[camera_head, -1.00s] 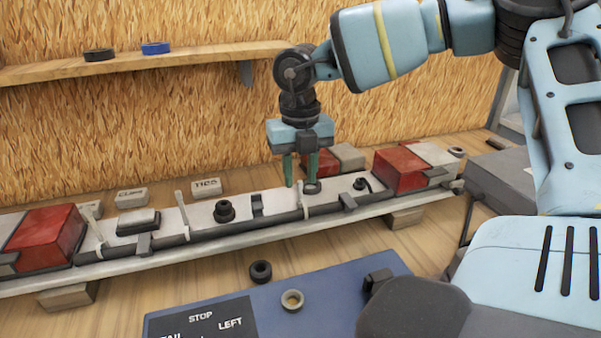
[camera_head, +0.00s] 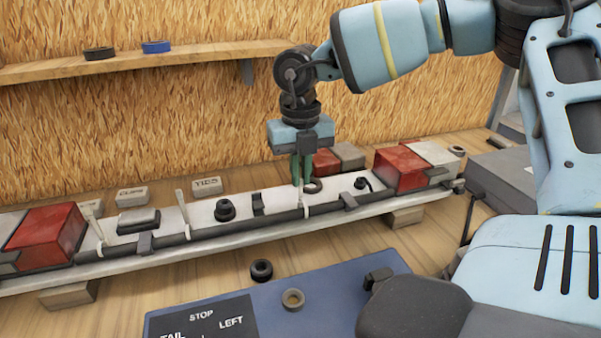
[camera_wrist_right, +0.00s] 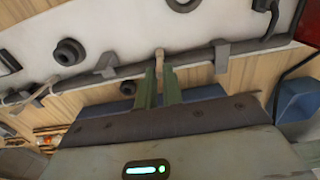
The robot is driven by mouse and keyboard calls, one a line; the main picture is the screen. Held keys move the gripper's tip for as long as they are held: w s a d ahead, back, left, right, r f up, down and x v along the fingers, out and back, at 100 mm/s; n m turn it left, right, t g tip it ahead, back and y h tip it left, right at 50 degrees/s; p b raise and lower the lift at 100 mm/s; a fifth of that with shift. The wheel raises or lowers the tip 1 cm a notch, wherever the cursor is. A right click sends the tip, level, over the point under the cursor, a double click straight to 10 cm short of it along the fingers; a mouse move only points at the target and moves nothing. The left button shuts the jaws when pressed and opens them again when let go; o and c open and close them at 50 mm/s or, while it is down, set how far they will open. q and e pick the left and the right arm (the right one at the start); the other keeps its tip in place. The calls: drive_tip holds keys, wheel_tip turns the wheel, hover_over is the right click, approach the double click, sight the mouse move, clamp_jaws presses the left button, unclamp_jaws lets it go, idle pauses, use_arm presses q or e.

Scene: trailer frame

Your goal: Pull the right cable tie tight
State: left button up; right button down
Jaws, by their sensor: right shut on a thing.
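My right gripper (camera_head: 301,178) points down over the rail and is shut on the upright white tail of the right cable tie (camera_head: 305,211). The tie sits around the black cable along the rail's front edge. In the right wrist view the green fingers of my right gripper (camera_wrist_right: 164,75) close on the pale tie (camera_wrist_right: 159,56) at the dark cable (camera_wrist_right: 190,54). Two more tie tails stand to the left, a middle one (camera_head: 182,206) and a left one (camera_head: 95,227). My left gripper is not in view.
The light metal rail (camera_head: 330,196) carries a black round knob (camera_head: 224,210), several grey clips and red lamps (camera_head: 47,236) at both ends. Labelled blocks (camera_head: 207,186) stand behind it. A blue mat (camera_head: 340,283) with a ring (camera_head: 292,299) lies in front. A shelf (camera_head: 200,59) hangs behind.

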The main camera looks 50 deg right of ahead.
sight(301, 179)
wheel_tip(301, 179, up, 2)
drive_tip(key=shift+r, duration=0.2)
drive_tip(key=c, duration=1.5)
unclamp_jaws()
wheel_tip(301, 179, up, 8)
drive_tip(key=shift+b, duration=0.3)
drive_tip(key=shift+f, duration=0.15)
